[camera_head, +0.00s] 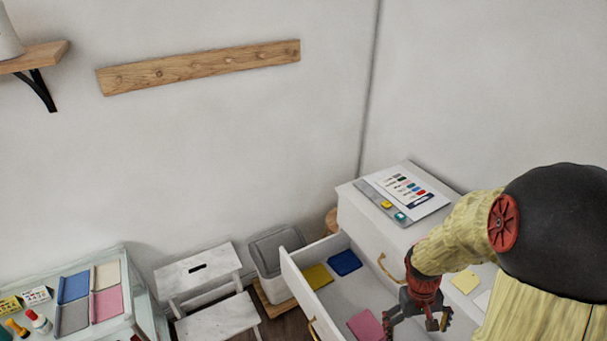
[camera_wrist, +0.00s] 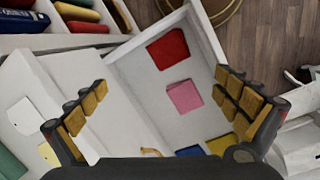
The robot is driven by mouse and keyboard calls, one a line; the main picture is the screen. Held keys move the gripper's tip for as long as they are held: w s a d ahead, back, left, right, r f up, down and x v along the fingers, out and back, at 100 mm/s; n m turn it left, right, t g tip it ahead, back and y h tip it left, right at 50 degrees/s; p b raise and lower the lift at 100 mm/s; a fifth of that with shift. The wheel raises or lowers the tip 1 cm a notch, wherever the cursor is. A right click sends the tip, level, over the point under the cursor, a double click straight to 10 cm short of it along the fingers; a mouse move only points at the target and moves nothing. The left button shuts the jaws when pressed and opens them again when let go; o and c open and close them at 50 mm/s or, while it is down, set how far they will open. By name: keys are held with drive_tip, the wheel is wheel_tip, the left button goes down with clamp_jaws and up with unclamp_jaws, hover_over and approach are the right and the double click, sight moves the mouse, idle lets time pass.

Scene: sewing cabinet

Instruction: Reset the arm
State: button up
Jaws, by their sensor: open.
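My gripper (camera_head: 415,322) is open and empty, at the lower right in the head view, above the pulled-out white drawer (camera_head: 294,282). In the wrist view its fingers (camera_wrist: 165,98) are spread wide with nothing between them held. The drawer (camera_wrist: 128,62) lies below them, with a red piece (camera_wrist: 167,49), a pink piece (camera_wrist: 184,96), a blue piece (camera_wrist: 190,151) and a yellow piece (camera_wrist: 221,143) inside. My arm bends down from the right and hides part of the white cabinet (camera_head: 357,222).
A grey ruler-like strip and a colour chart (camera_head: 407,190) lie on the cabinet top. A white step stool (camera_head: 198,270) and a grey bin (camera_head: 277,250) stand left of the drawer. A glass-topped table (camera_head: 130,270) with coloured squares is at the lower left. A peg rail (camera_head: 200,67) hangs on the wall.

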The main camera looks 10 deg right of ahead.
drive_tip(key=s+a+r+t, duration=0.1)
drive_tip(key=a+r+t, duration=0.1)
drive_tip(key=a+r, duration=0.3)
drive_tip(key=s+a+r+n+t+y, duration=0.1)
drive_tip(key=a+r, duration=0.5)
drive_tip(key=r, duration=0.7)
drive_tip(key=s+a+r+t, duration=0.2)
drive_tip(key=a+r+t, duration=0.2)
drive_tip(key=r, duration=0.5)
drive_tip(key=shift+a+r+n, duration=0.3)
drive_tip(key=shift+a, duration=0.85)
